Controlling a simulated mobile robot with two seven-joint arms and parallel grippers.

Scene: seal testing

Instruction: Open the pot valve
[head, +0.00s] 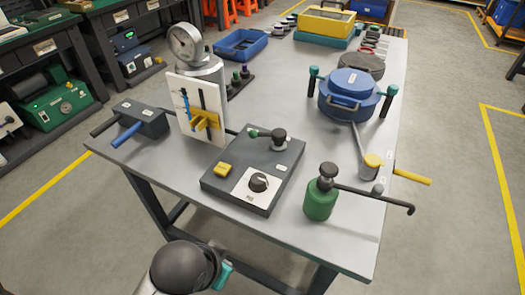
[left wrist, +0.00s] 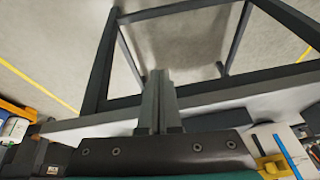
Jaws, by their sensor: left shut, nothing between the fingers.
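The blue pot (head: 350,92) stands at the right side of the table, with a blue lid and teal-and-black side handles. A yellow lever (head: 412,177) sticks out to the right, beyond the table's edge. I cannot tell whether this valve is open. My left gripper (left wrist: 158,85) is shut and empty, seen in the left wrist view against the floor and table legs. The pot is not visible there. My right gripper is not in view.
A green bottle with a black hooked rod (head: 320,200) stands at the front right, near the lever. A dark control box (head: 258,170) with a knob and a gauge stand (head: 187,45) fill the middle and left. A grey disc (head: 362,64) lies behind the pot.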

